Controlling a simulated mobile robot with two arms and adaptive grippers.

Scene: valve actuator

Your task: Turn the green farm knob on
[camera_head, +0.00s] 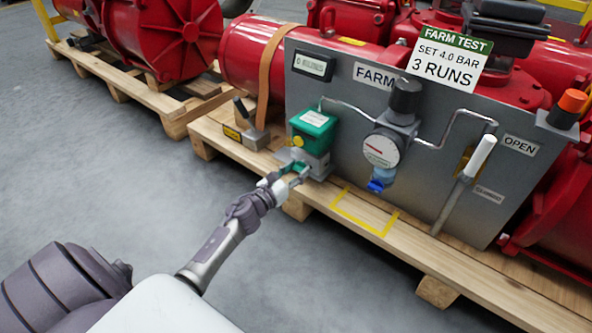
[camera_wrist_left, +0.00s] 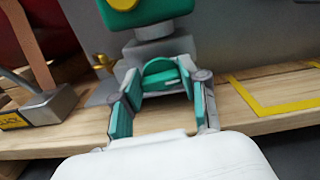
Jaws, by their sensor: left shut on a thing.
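The green knob (camera_wrist_left: 160,72) is a rounded green handle low on the front of the grey block under the green actuator box (camera_head: 314,124). My left gripper (camera_head: 291,174) reaches it from the front left. In the head view the fingers partly hide the knob. The box carries a yellow round indicator (camera_head: 298,141). My right gripper is not in view.
A grey panel marked FARM stands behind, with a pressure gauge (camera_head: 381,150) and a grey lever (camera_head: 465,182) to the right. A metal block with a lever (camera_head: 246,128) is on the left. A yellow square outline (camera_head: 366,211) marks bare pallet. Grey floor is clear in front.

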